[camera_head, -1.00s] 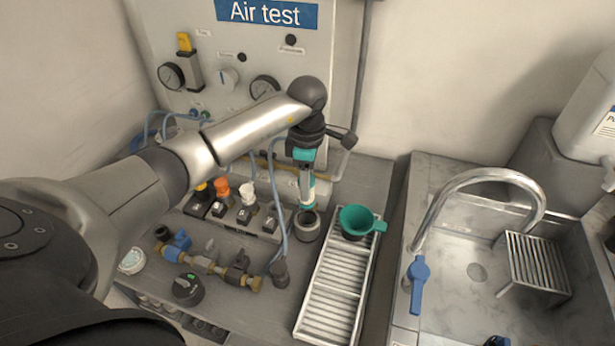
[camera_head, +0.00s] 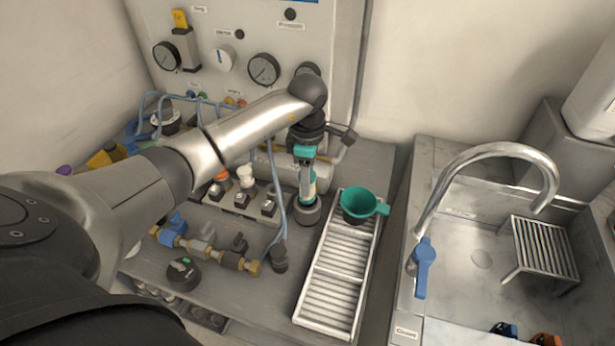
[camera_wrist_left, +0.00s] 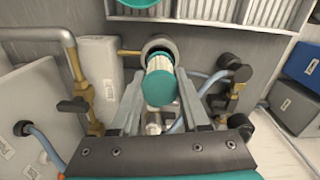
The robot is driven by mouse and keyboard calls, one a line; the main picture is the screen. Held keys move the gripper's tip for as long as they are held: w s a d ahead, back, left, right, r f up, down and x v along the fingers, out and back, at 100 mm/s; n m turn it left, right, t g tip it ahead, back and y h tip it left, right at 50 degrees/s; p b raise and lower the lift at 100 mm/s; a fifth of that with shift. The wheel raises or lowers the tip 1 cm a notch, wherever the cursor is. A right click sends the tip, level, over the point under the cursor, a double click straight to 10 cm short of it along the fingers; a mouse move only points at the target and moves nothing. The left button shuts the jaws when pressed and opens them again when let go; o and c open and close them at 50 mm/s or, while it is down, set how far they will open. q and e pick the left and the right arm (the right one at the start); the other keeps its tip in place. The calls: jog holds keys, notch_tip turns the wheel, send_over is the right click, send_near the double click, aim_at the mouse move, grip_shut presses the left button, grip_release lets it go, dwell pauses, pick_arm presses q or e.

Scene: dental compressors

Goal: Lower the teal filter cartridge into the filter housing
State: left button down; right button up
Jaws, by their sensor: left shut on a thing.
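The teal filter cartridge (camera_wrist_left: 159,84), with a teal cap and a pale ribbed body, is held upright between the fingers of my left gripper (camera_wrist_left: 158,112). In the head view the cartridge (camera_head: 309,187) hangs under my left gripper (camera_head: 306,168), partly covered by the fingers. The filter housing (camera_head: 306,213) is a grey round cup on the bench, directly below the cartridge. In the left wrist view the housing's rim (camera_wrist_left: 159,46) shows around the cartridge's far end. The lower end appears at or just inside the mouth; its exact depth is hidden. My right gripper is out of view.
A white slatted rack (camera_head: 337,275) stands right of the housing, with a teal funnel (camera_head: 361,202) on it. The sink (camera_head: 480,260) is at far right.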

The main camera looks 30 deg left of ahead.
pick_arm(q)
jog(key=shift+f+b, duration=1.8)
jog(key=shift+f, duration=0.4)
jog(key=shift+r+p, duration=0.5)
jog(key=shift+r, duration=0.2)
jog(key=shift+f, duration=0.1)
jog(key=shift+f+b, duration=0.75)
jog(key=shift+c, duration=1.6)
grip_release()
jog(key=shift+r, duration=0.1)
notch_tip(320, 180, up, 15)
jog(key=shift+r+p, duration=0.15)
jog(key=shift+p, duration=0.7)
